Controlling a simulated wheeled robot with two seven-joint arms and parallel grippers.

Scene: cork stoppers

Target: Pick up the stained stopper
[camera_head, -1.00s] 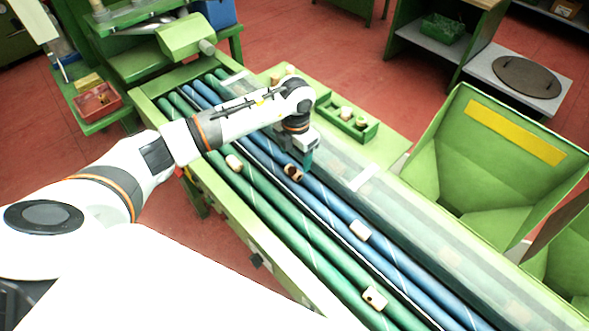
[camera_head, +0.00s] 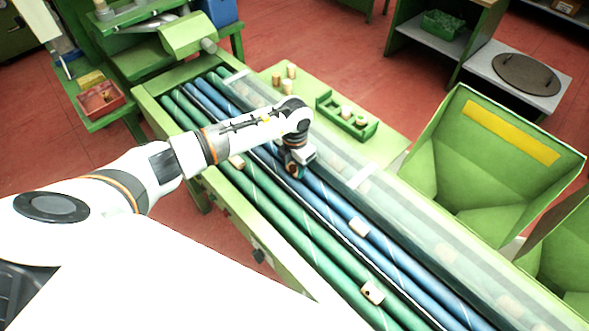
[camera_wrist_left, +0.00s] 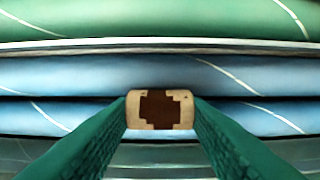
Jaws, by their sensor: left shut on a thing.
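The stained stopper (camera_wrist_left: 160,109) is a pale cork with a large dark brown patch. In the left wrist view it sits between the two green fingers of my left gripper (camera_wrist_left: 162,112), which is shut on it. Blue rollers lie right behind it. In the head view my left gripper (camera_head: 294,172) points down at the blue rollers (camera_head: 322,192), and the stopper is mostly hidden under it. I cannot tell whether it is clear of the rollers. My right gripper is not in view.
Other corks lie on the rollers: one (camera_head: 237,161) beside my left arm, one (camera_head: 359,227) on blue and one with a dark spot (camera_head: 373,292) on green. A clear cover (camera_head: 400,215) runs along the right. A green tray (camera_head: 346,116) holds corks behind.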

